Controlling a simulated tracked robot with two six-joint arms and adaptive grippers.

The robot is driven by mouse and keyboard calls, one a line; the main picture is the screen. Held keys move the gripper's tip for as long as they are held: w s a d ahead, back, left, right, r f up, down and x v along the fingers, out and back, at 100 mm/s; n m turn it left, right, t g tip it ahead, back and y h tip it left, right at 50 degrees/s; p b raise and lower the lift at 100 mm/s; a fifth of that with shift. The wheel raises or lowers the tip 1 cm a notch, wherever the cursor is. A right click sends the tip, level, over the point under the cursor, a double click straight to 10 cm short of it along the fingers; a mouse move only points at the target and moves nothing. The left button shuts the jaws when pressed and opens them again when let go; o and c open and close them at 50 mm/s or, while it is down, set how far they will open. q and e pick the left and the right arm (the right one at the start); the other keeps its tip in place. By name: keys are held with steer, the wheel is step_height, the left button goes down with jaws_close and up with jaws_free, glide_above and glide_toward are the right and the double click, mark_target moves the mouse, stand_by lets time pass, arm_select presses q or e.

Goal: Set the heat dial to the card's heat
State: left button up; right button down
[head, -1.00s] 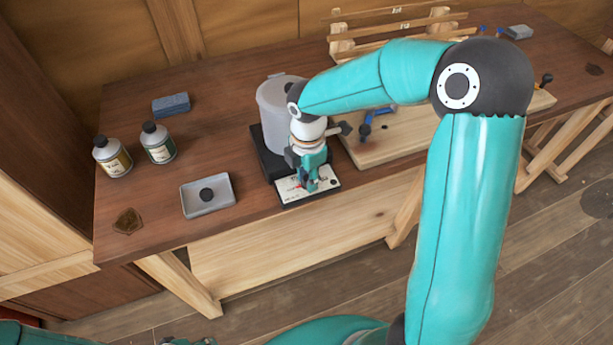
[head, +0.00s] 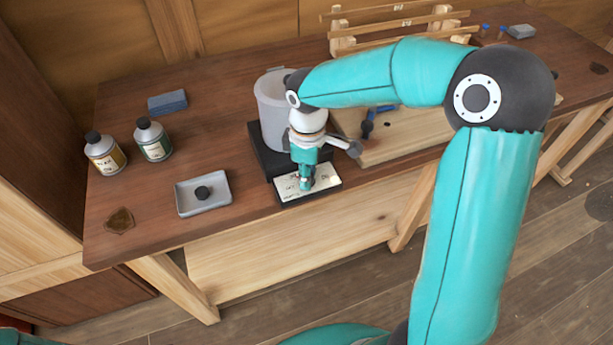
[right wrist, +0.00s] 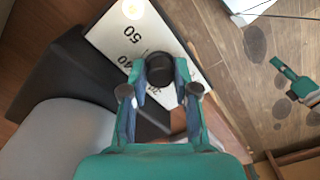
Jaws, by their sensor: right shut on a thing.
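The heat dial is a black round knob (right wrist: 160,67) on a white panel (head: 326,178) at the front of a black base (head: 262,150). In the right wrist view the panel shows the printed numbers 50, 40 and a partly covered 30. My right gripper (head: 307,184) points down over the panel, its two fingers shut around the knob. The knob's pointer cannot be made out. A teal gripper part, seemingly my left gripper (right wrist: 291,82), shows at the right of the right wrist view, apart from the panel. The card's heat cannot be read.
A grey pot (head: 271,105) stands on the base behind the panel. A wooden board (head: 420,128) and rack (head: 342,38) are to the right.

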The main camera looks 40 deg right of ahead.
steer(key=m+b, duration=0.1)
steer(key=m, duration=0.2)
steer(key=shift+w+m, duration=0.15)
steer(key=shift+m, duration=0.15)
steer(key=m+b, duration=0.1)
steer(key=m, duration=0.2)
steer(key=shift+d+m, duration=0.1)
steer(key=shift+m, duration=0.2)
steer(key=m+b, duration=0.2)
steer(key=m, duration=0.4)
steer(key=shift+r+m, duration=0.1)
steer(key=shift+m, duration=0.2)
steer(key=m+b, duration=0.1)
steer(key=m, duration=0.5)
steer(key=m+b, duration=0.1)
steer(key=m, duration=0.4)
steer(key=shift+m, duration=0.4)
steer(key=c, duration=1.2)
jaws_free()
steer(key=shift+o, duration=0.2)
